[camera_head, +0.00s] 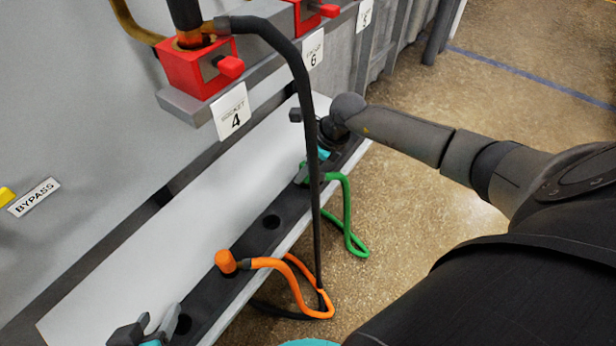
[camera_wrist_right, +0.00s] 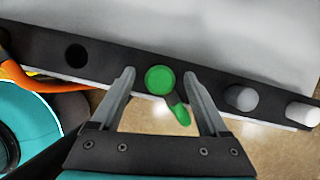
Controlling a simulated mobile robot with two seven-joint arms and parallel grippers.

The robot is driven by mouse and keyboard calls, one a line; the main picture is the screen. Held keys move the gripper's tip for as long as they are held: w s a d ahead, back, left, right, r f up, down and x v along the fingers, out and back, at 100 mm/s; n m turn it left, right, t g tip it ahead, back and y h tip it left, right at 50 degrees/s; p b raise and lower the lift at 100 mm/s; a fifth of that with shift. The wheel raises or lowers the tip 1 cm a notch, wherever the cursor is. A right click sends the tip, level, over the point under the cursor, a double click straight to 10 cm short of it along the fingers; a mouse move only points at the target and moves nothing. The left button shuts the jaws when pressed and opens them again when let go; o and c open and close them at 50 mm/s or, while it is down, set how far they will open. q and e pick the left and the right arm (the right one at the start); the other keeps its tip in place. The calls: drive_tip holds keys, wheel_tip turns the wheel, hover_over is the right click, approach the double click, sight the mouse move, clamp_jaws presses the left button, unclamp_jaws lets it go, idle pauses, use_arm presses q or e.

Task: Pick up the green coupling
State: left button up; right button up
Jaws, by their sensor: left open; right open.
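The green coupling (camera_wrist_right: 160,79) shows in the right wrist view as a round green top with a short green hose (camera_wrist_right: 179,113) leading off it. It sits at the dark rail (camera_wrist_right: 215,82). My right gripper (camera_wrist_right: 159,77) is open, with one finger on each side of the coupling and a gap at both sides. In the head view the green hose (camera_head: 347,212) hangs in a loop, and my right gripper mostly hides the coupling. My left gripper (camera_head: 148,328) is open at the bottom left, close to the rail, with nothing seen between its fingers.
An orange coupling (camera_head: 226,262) with an orange hose stands in the rail (camera_head: 213,288) between my grippers. A black hose (camera_head: 312,150) hangs down from a red block (camera_head: 195,68) above socket label 4. A grey and a white peg (camera_wrist_right: 303,113) stand farther along the rail.

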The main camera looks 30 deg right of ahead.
drive_tip(key=shift+a+f, duration=0.1)
drive_tip(key=shift+f, duration=0.15)
drive_tip(key=shift+c, duration=0.3)
clamp_jaws()
idle(0.4)
drive_tip(key=shift+w, duration=0.1)
